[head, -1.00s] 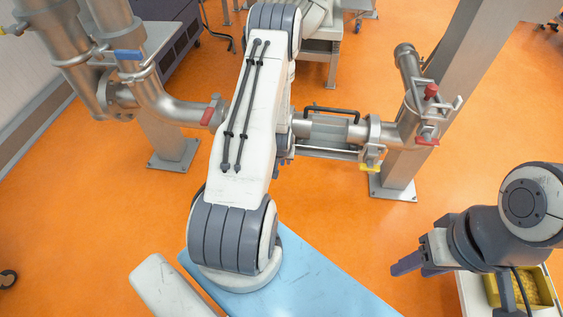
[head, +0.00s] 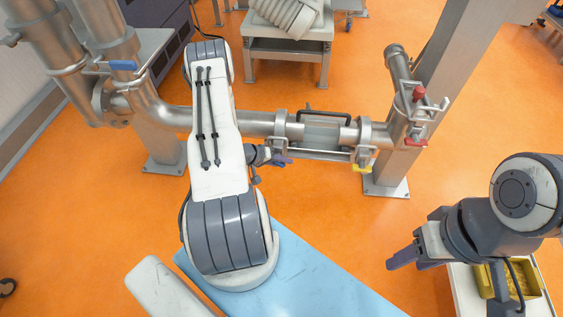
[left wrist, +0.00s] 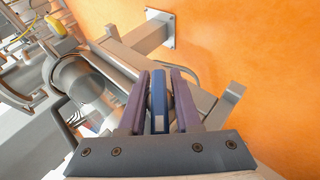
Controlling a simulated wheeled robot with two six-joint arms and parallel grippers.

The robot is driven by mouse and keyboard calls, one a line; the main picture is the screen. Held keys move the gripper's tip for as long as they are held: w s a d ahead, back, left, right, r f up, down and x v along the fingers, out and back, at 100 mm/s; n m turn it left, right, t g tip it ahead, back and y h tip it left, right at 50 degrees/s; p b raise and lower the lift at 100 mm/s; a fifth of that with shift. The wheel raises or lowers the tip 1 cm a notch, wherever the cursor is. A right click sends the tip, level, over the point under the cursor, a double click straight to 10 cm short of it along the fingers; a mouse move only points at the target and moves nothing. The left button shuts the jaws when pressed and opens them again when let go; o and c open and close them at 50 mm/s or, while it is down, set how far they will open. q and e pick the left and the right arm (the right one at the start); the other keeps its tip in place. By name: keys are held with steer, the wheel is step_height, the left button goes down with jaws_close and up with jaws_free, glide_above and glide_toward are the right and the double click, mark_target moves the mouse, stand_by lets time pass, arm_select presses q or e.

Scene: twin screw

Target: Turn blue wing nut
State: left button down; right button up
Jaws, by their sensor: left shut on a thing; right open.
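The blue wing nut (left wrist: 158,117) sits between the purple fingers of my left gripper (left wrist: 157,92) in the left wrist view. The fingers lie along both sides of it, and the gripper is shut on it. In the head view my left gripper (head: 281,160) is small and partly hidden behind my arm, below the left clamp of the horizontal pipe (head: 255,123). The wing nut is hard to make out there. My right gripper (head: 405,257) is open and empty at the lower right, away from the pipe.
A yellow wing nut (head: 361,168) is on the right clamp; it also shows in the left wrist view (left wrist: 57,25). Red handles (head: 415,142) are on the right fitting, and a blue handle (head: 123,66) is at upper left. A steel post (head: 435,80) stands right; a yellow bin (head: 490,285) is lower right.

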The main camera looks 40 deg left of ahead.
arm_select(q)
steer(key=shift+w+a+r+h, duration=0.1)
steer(key=shift+w+h, duration=0.05)
steer(key=shift+h, duration=0.15)
steer(key=shift+r+t, duration=0.1)
steer(key=shift+t, duration=0.3)
steer(key=c, duration=0.8)
jaws_free()
steer(key=shift+c, duration=0.2)
steer(key=v, duration=1)
steer(key=shift+b, duration=0.3)
steer(key=shift+a+r, duration=0.1)
steer(key=shift+a, duration=0.05)
